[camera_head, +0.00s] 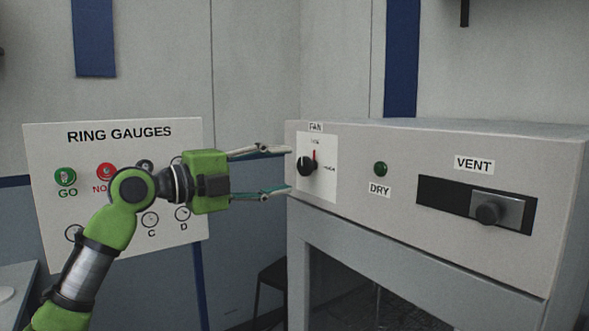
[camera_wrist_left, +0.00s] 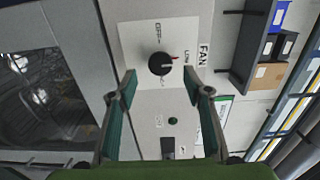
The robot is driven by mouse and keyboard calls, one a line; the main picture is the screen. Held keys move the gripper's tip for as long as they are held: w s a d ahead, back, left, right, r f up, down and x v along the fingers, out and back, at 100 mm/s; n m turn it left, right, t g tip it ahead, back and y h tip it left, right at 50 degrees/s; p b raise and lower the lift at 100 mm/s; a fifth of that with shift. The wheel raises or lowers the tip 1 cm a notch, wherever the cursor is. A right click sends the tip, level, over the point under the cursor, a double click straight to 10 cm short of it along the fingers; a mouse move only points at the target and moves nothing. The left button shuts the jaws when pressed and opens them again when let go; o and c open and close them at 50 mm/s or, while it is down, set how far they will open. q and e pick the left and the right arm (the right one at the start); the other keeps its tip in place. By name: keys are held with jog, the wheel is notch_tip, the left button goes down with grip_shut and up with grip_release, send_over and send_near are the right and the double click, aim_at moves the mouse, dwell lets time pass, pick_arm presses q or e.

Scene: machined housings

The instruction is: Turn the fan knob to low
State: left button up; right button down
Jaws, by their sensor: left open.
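The fan knob (camera_head: 307,166) is a round black knob on a white plate (camera_head: 325,183) at the left end of the grey housing's front. A red mark shows at its upper edge, near the upper label on the plate. In the left wrist view the knob (camera_wrist_left: 160,64) appears with the red mark on its right side, toward the "LOW" label; "OFF" is printed above. My left gripper (camera_head: 288,170) is open and empty, its fingertips just left of the knob in the head view. In the wrist view the knob lies ahead, between the spread fingers (camera_wrist_left: 160,80). Contact is not visible.
A green button (camera_head: 380,169) marked DRY and a vent slider (camera_head: 488,209) sit to the right on the same housing (camera_head: 560,190). A ring gauges board (camera_head: 120,240) stands behind my left arm. Shelved boxes (camera_wrist_left: 278,45) show in the wrist view.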

pick_arm(q)
jog(key=v, duration=0.6)
jog(key=shift+s+a, duration=0.25)
jog(key=shift+a, duration=0.05)
